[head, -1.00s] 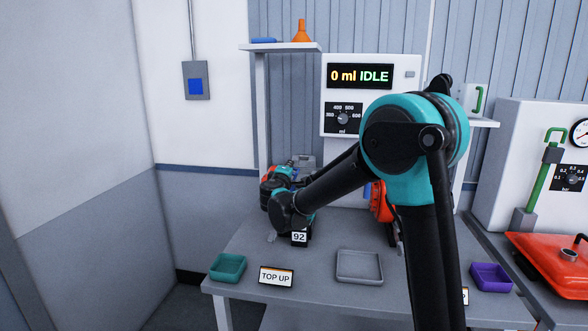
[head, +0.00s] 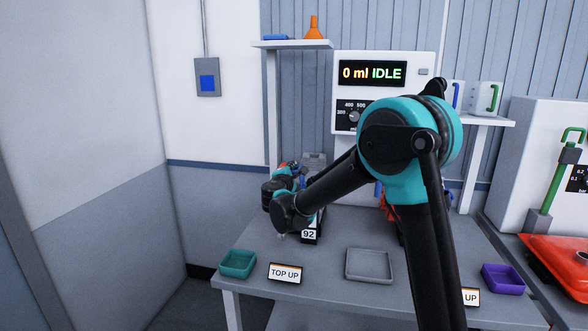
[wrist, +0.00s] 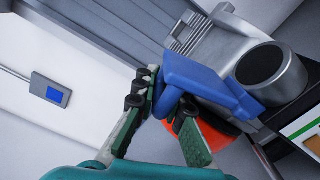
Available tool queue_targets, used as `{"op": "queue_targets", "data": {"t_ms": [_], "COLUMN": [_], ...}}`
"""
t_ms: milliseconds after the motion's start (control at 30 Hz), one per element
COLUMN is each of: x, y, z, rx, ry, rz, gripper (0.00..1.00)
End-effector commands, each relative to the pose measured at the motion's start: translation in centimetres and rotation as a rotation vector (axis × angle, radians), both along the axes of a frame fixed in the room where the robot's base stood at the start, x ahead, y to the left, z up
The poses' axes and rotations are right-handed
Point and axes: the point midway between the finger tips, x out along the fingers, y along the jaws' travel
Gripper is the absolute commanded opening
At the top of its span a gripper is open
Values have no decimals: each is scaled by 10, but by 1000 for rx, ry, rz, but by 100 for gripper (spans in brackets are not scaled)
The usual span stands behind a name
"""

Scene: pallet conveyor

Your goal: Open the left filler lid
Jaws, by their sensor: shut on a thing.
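In the wrist view, a blue angled flap (wrist: 205,80), which looks like the lid, stands against a grey metal body with a round dark-topped neck (wrist: 260,66). My gripper (wrist: 168,92) has green fingers with dark pads, shut on the narrow end of the blue flap. An orange-red rounded part (wrist: 215,133) is partly hidden behind the flap and a finger. In the head view, my gripper is at the left rear of the table, beside the unit with the 92 tag (head: 308,234). My arm hides much of that unit, and the lid's angle is unclear there.
The grey table (head: 335,225) holds a teal tray (head: 238,263), a TOP UP sign (head: 285,273), a grey tray (head: 368,265) and a purple tray (head: 502,279). A panel (head: 372,73) reads 0 ml IDLE. A shelf (head: 291,44) overhangs the left rear.

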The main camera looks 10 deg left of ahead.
Motion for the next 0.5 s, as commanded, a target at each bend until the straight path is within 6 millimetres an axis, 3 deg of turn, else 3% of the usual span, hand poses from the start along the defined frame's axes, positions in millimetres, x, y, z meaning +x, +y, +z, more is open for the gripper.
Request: {"op": "queue_targets", "data": {"t_ms": [367, 400, 500], "x": [0, 0, 0], "y": [2, 2, 1], "z": [1, 1, 1], "rx": [-5, -5, -4], "ry": [-2, -2, -1], "rz": [3, 3, 3], "gripper": [0, 14, 27]}}
